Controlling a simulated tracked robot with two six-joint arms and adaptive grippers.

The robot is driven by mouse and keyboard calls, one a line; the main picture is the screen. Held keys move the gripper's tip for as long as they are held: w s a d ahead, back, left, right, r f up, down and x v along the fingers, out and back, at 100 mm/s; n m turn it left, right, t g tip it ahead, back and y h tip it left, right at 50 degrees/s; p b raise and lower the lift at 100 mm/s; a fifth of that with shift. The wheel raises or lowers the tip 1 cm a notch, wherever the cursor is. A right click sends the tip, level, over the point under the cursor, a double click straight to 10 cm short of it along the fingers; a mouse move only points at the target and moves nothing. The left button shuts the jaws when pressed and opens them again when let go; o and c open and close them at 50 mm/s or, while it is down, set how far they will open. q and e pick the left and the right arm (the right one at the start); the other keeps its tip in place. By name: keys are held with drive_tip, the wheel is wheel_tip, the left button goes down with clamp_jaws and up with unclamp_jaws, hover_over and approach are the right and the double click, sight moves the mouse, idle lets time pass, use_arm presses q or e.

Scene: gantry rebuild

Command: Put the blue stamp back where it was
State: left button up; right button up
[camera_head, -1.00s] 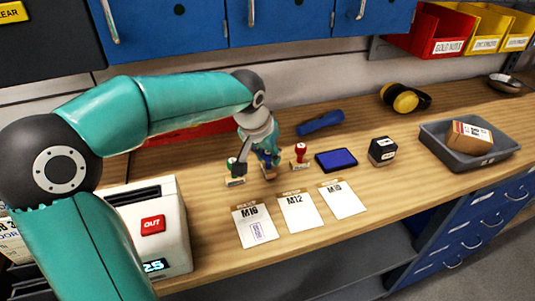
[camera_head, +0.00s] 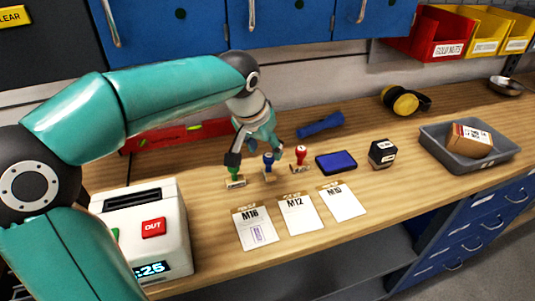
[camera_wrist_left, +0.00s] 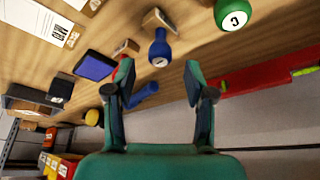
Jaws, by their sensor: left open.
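The blue stamp (camera_head: 269,163) stands upright on the bench between the green stamp (camera_head: 235,175) and the red stamp (camera_head: 300,157). In the left wrist view the blue stamp (camera_wrist_left: 160,50) shows whole, with the green stamp (camera_wrist_left: 233,14) to its right and the red stamp (camera_wrist_left: 121,68) partly behind a finger. My left gripper (camera_head: 256,157) is open and empty, its fingers spread behind the blue stamp. In the left wrist view the gripper (camera_wrist_left: 160,78) is clear of the blue stamp, which lies ahead of the gap. My right gripper is not in view.
Cards M16 (camera_head: 255,228), M12 (camera_head: 299,213) and a third (camera_head: 343,201) lie in front. A white machine (camera_head: 145,232) stands at left.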

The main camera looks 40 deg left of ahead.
use_arm(q)
drive_tip(key=v, duration=0.7)
drive_tip(key=shift+r+p, duration=0.15)
drive_tip(key=shift+p, duration=0.15)
drive_tip(key=shift+s, duration=0.1)
